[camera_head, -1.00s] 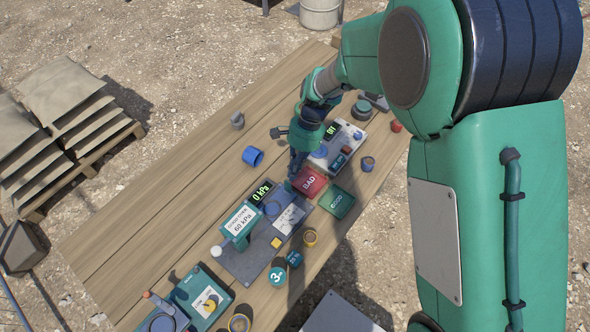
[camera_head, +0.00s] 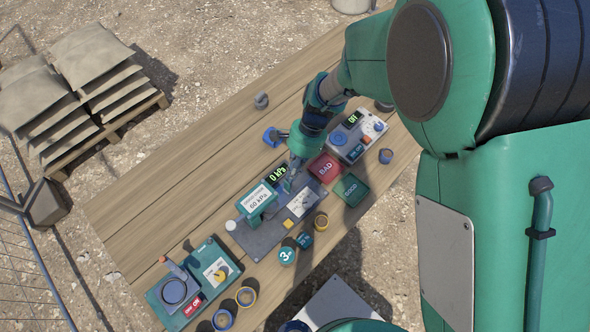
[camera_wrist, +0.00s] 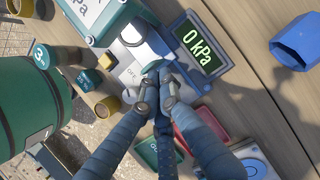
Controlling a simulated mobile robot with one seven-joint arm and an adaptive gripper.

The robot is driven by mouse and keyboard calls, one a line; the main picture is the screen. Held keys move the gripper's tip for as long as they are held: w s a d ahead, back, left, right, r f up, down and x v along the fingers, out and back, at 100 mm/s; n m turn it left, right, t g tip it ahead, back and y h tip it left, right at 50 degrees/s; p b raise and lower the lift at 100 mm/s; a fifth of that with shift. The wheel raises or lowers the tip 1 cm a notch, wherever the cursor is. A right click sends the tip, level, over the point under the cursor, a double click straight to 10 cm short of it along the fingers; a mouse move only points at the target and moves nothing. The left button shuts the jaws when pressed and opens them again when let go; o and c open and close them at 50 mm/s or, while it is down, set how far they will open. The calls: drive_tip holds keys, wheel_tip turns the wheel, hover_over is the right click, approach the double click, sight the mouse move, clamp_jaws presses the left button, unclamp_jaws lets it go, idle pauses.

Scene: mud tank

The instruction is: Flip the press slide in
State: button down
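The press has a grey baseplate (camera_head: 255,238), a teal block with a "60 kPa" label (camera_head: 259,198) and a display reading "0 kPa" (camera_head: 278,174). The display also shows in the wrist view (camera_wrist: 198,44). My gripper (camera_wrist: 163,72) is over the press beside the display, its two fingers together. In the wrist view the fingertips meet at the near end of a pale grey rounded part (camera_wrist: 145,48), which may be the slide. I cannot tell whether they touch or hold it. My gripper (camera_head: 287,184) covers part of the press in the head view.
A red "BAD" tray (camera_head: 325,167) and green "GOOD" tray (camera_head: 351,190) lie to the right. A grey tester (camera_head: 356,137) stands behind them, a blue cup (camera_head: 271,137) behind the press. A teal unit (camera_head: 193,283) stands front left. The table's left part (camera_head: 150,215) is clear.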

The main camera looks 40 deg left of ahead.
drive_tip(key=shift+w, duration=0.15)
drive_tip(key=shift+w, duration=0.6)
drive_tip(key=w, duration=0.1)
drive_tip(key=w+r+p, duration=0.1)
drive_tip(key=w, duration=0.1)
drive_tip(key=shift+a, duration=0.1)
drive_tip(key=p+v, duration=0.1)
drive_tip(key=v, duration=0.8)
drive_tip(key=shift+s, duration=0.1)
